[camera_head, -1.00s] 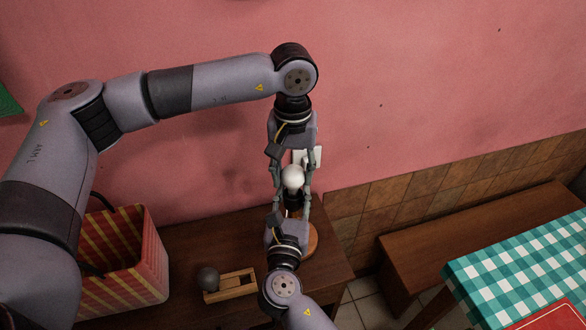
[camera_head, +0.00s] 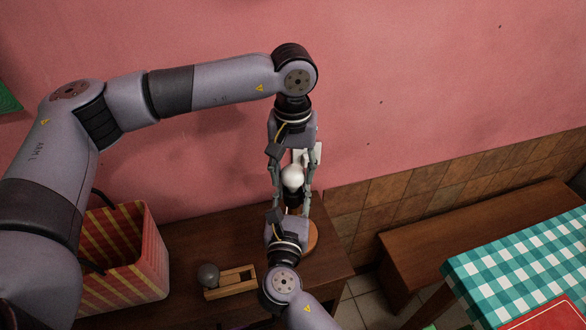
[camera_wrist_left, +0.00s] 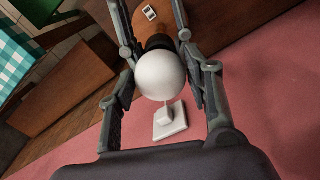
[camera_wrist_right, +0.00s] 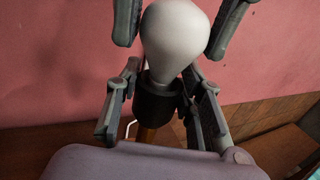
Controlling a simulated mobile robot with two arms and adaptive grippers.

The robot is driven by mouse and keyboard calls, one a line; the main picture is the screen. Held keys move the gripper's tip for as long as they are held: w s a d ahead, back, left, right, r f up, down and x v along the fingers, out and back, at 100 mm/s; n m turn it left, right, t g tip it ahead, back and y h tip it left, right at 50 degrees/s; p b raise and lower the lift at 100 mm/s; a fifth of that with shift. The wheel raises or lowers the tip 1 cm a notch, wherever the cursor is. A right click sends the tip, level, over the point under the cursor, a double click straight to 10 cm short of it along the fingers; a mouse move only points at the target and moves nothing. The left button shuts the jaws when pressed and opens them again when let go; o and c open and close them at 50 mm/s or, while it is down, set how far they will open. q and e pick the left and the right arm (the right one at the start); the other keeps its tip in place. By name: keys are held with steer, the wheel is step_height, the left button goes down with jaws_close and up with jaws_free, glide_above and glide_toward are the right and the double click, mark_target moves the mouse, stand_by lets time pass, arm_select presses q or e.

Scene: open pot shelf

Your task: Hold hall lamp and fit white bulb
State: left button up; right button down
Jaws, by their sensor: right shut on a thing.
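The white bulb (camera_head: 292,177) stands upright on the black socket of the hall lamp, base end down. In the right wrist view the bulb (camera_wrist_right: 172,45) meets the socket (camera_wrist_right: 156,102); I cannot tell how tightly it sits. The lamp's round wooden base (camera_head: 312,238) is partly hidden by my right arm. My right gripper (camera_wrist_right: 155,100) is shut on the socket from the near side. My left gripper (camera_wrist_left: 165,95) comes from above, its fingers on both sides of the bulb (camera_wrist_left: 160,75). Gaps show between its pads and the glass, so it looks open.
A dark grey bulb (camera_head: 208,275) lies at a wooden holder (camera_head: 235,281) on the brown cabinet top. A red striped box (camera_head: 150,250) stands at left. A white wall fitting (camera_wrist_left: 170,122) is close behind the bulb. A bench and checked table (camera_head: 520,260) are at right.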

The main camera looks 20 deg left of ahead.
arm_select(q)
steer(key=o, duration=0.4)
steer(key=shift+c, duration=0.2)
step_height(320, 180, up, 12)
stand_by(0.4)
stand_by(0.5)
arm_select(e)
steer(key=c, duration=1)
jaws_free()
